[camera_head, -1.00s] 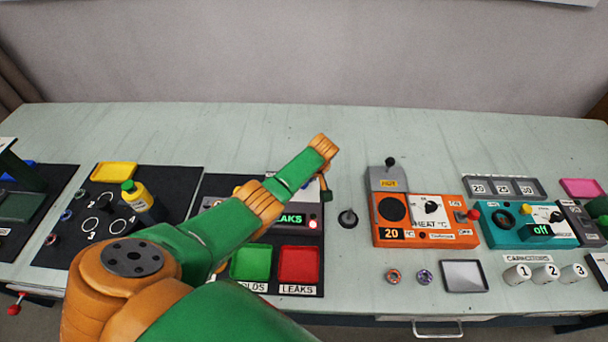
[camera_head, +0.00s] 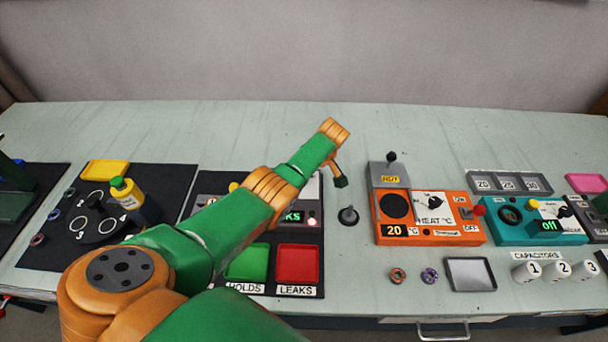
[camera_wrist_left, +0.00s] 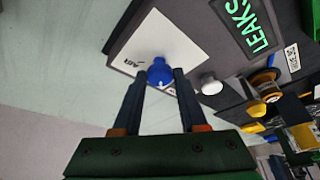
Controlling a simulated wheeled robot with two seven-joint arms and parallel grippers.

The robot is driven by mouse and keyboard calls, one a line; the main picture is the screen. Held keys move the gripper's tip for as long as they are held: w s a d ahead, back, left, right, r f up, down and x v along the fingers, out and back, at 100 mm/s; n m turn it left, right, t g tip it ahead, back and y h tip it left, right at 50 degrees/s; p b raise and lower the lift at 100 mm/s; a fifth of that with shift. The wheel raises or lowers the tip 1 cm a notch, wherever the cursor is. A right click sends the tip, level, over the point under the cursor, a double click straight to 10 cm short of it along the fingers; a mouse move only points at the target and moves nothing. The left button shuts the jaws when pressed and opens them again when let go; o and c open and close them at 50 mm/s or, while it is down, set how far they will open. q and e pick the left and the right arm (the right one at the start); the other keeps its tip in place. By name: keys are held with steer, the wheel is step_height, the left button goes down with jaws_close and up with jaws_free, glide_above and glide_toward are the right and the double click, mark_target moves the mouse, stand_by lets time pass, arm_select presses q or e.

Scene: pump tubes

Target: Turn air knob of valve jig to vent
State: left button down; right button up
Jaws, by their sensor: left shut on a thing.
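The valve jig (camera_head: 312,203) is a grey box on a black mat, mostly hidden behind my left arm in the head view. Its green display ends in "KS" there and reads "LEAKS" in the left wrist view (camera_wrist_left: 247,22). The blue air knob (camera_wrist_left: 159,72) sits on a white plate marked "AIR" (camera_wrist_left: 172,40). My left gripper (camera_wrist_left: 160,80) has its two dark fingers on either side of the blue knob, shut on it. The knob's pointer direction is not clear. My right gripper is in neither current view.
A green tray (camera_head: 247,263) marked "HOLDS" and a red tray (camera_head: 297,265) marked "LEAKS" lie in front of the jig. The bench behind is clear.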

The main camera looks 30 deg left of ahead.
arm_select(q)
steer(key=shift+c, duration=2.3)
jaws_free()
steer(key=shift+a, duration=0.15)
steer(key=p+v, duration=0.2)
steer(key=v, duration=0.1)
steer(key=shift+w, duration=0.1)
steer(key=v, duration=0.4)
